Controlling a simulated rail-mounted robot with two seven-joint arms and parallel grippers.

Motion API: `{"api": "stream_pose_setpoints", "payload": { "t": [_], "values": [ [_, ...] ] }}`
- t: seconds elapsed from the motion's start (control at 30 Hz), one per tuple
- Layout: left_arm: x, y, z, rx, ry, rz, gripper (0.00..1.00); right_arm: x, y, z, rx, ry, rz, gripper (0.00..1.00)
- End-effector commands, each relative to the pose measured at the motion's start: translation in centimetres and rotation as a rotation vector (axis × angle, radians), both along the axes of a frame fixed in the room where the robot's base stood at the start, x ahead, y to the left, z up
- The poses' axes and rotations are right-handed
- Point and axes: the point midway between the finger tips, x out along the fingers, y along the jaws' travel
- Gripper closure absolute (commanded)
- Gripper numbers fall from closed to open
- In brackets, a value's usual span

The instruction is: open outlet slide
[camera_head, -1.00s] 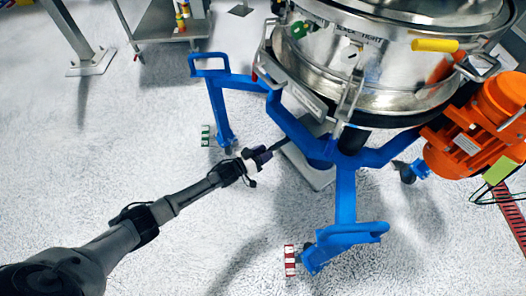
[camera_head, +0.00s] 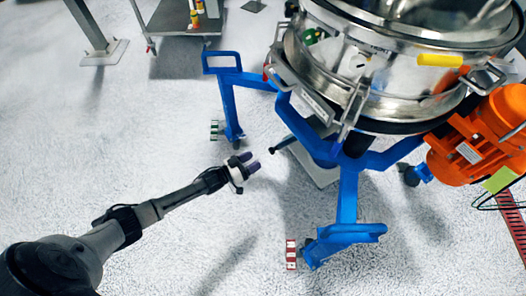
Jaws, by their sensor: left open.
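The powder sifter (camera_head: 385,85) is a round shiny steel drum at the upper right, on a blue wheeled frame (camera_head: 347,190). A short dark handle (camera_head: 283,146) sticks out to the left below the drum, between the frame's legs; it looks like the outlet slide's handle. The slide itself is hidden under the frame. My left gripper (camera_head: 249,164), with purplish fingertips, is open and empty. It is left of and slightly below the handle in the picture, with a visible gap. My right gripper is not in view.
An orange motor (camera_head: 480,140) hangs at the sifter's right side. A grey plate or base (camera_head: 318,168) lies beneath the frame. A small red and white striped block (camera_head: 291,254) stands by the front leg. The floor around my left arm is clear.

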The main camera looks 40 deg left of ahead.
Motion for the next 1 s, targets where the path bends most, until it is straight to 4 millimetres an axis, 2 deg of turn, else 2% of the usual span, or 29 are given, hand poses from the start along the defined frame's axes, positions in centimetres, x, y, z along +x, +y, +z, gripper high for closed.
{"api": "stream_pose_setpoints", "payload": {
  "t": [0.1,0.33,1.0],
  "values": [
    [-1.9,0.8,0.2,-0.001,0.002,0.001,0.42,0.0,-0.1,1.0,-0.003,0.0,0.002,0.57],
    [-4.0,1.7,0.1,0.0,0.0,0.0,0.42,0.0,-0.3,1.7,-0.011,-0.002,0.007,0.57],
    [-4.6,2.0,0.0,0.0,-0.001,0.0,0.42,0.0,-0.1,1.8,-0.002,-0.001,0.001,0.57]
  ]
}}
